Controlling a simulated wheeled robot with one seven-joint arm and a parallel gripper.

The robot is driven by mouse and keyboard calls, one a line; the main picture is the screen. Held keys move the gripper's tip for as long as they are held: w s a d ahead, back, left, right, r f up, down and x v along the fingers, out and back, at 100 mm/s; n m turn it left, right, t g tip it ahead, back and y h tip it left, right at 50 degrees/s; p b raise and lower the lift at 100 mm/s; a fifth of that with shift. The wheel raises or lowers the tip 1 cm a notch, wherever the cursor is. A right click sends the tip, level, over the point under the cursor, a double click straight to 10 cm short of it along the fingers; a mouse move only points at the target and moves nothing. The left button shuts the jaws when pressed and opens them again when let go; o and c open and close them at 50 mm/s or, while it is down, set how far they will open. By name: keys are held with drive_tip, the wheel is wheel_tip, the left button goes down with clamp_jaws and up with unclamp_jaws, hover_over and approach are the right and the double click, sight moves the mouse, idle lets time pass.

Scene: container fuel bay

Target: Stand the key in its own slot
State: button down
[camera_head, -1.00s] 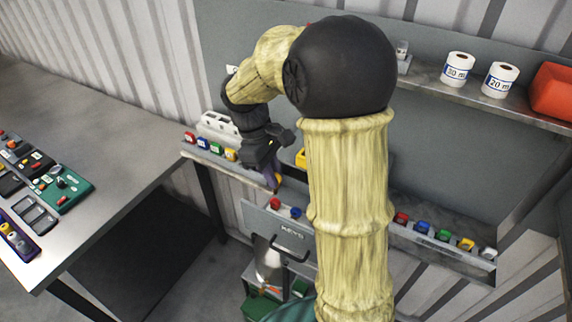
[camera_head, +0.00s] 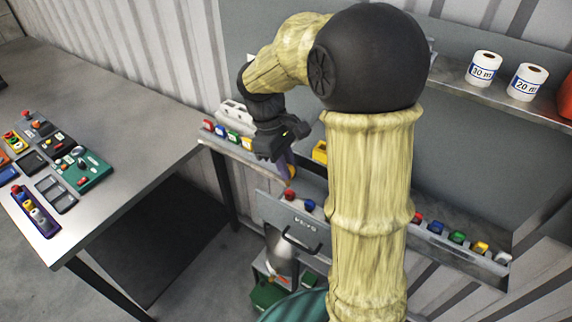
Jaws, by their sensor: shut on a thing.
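My gripper (camera_head: 287,166) points down over the wall ledge (camera_head: 262,160), above the keys drawer front. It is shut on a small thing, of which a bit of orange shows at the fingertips. I take this to be the key, but its shape is mostly hidden by the fingers. I cannot tell which slot is the key's own.
More coloured blocks (camera_head: 457,237) line the ledge at right. A steel table (camera_head: 120,130) at left holds several trays. A shelf (camera_head: 480,98) with two white rolls is at upper right. My arm hides the ledge's middle.

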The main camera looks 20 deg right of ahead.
drive_tip(key=shift+r+p, duration=2.5)
drive_tip(key=shift+r, duration=0.25)
